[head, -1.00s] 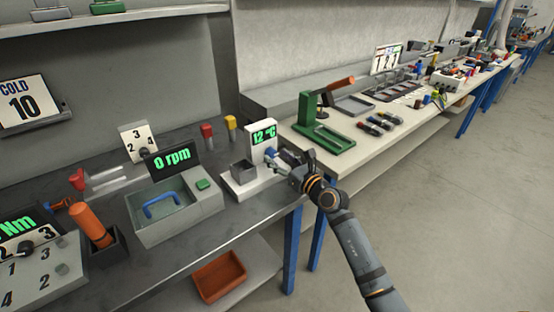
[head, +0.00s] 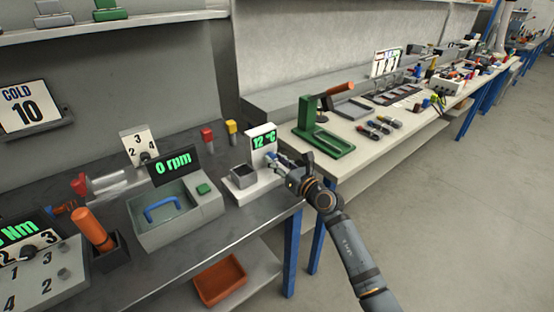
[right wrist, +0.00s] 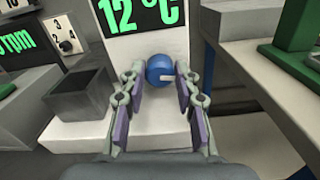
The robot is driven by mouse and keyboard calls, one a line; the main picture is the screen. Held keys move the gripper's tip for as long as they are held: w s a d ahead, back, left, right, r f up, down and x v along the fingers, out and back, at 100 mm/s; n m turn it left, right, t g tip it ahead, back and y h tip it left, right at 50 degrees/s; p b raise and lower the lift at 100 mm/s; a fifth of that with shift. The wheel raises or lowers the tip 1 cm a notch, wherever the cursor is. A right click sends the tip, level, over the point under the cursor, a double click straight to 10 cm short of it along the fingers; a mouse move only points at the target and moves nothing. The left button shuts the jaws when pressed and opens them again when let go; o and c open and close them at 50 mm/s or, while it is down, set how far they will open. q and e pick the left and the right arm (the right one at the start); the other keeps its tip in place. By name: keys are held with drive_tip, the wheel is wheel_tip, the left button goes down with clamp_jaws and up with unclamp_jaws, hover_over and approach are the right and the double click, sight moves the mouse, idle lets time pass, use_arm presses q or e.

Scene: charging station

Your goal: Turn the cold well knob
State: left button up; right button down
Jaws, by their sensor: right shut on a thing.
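The cold well is a white stand (head: 266,181) with a grey square well (head: 243,175) and a green "12 °C" display (head: 264,141). In the right wrist view its blue round knob (right wrist: 160,69), with a white pointer mark towards the right, sits below the display (right wrist: 140,12). My right gripper (right wrist: 163,92) has its two purple-padded fingers on either side of the knob, shut on it. In the head view the right gripper (head: 279,164) covers most of the knob. A card reading "COLD 10" (head: 29,106) stands at the left. My left gripper is not in view.
Left of the cold well stands a grey box with a blue handle (head: 163,209) and a "0 rpm" display (head: 173,166). A green press (head: 318,135) stands on the pale bench to the right. The floor (head: 440,220) at the right is clear.

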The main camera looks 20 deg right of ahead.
drive_tip(key=m+p, duration=0.2)
drive_tip(key=shift+r+p, duration=0.4)
drive_tip(key=shift+f+m+p, duration=0.3)
drive_tip(key=shift+m+p, duration=0.15)
drive_tip(key=shift+m, duration=0.55)
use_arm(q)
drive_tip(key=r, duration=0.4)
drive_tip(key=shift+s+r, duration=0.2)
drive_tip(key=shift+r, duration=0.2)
use_arm(e)
drive_tip(key=shift+f, duration=0.15)
drive_tip(key=c, duration=1)
unclamp_jaws()
drive_tip(key=shift+d, duration=0.1)
